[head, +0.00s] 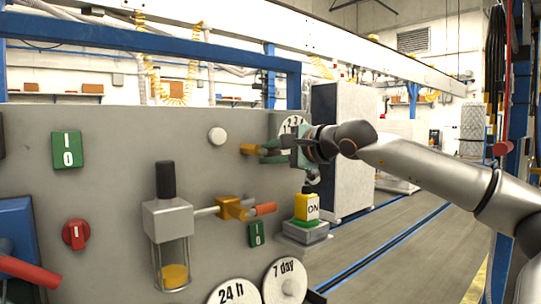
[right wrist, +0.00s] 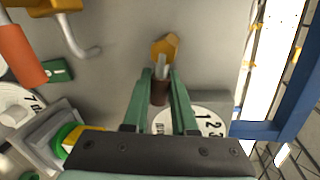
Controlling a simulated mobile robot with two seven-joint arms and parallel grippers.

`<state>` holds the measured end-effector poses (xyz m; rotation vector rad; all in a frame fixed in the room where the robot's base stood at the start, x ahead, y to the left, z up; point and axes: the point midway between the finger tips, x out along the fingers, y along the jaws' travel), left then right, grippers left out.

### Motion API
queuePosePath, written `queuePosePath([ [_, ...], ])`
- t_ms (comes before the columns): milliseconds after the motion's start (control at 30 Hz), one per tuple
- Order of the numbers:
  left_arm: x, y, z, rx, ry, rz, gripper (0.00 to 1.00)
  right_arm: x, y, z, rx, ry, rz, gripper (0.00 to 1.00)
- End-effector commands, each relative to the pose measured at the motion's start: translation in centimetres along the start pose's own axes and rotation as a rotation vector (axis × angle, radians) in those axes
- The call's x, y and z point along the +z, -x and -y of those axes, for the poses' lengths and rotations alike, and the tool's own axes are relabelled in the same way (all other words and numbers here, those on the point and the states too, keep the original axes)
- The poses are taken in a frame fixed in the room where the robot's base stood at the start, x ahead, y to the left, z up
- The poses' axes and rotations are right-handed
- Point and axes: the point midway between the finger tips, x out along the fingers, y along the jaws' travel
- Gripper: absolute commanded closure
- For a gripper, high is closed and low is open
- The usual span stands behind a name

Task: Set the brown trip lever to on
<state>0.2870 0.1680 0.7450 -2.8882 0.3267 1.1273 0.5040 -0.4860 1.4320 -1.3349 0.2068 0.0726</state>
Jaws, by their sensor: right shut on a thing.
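The brown trip lever (right wrist: 159,94) sits between the green fingers of my right gripper (right wrist: 160,76), which are shut on it. In the right wrist view its metal shaft runs from a yellow hub (right wrist: 166,47) on the grey panel to the brown grip. I cannot tell from these views whether the lever stands at on or off. My left gripper is not in view.
A numbered white dial (head: 290,124) is close behind the gripper. A white knob (head: 217,135) is on the grey panel (head: 110,130). Open floor lies to the right.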

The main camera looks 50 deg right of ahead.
Motion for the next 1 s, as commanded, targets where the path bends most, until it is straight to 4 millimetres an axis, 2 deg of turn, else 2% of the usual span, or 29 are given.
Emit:
queuePosePath([
  [400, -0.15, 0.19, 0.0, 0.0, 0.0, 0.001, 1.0, 0.3, 0.15, 0.75, -0.001, 0.201, -0.04, 1.0],
  [967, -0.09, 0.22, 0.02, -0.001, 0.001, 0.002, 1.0, 0.33, 0.18, 0.87, -0.002, 0.235, -0.047, 1.0],
  [1000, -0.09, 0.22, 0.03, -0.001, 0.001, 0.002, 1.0, 0.33, 0.18, 0.88, -0.002, 0.235, -0.047, 0.73],
])
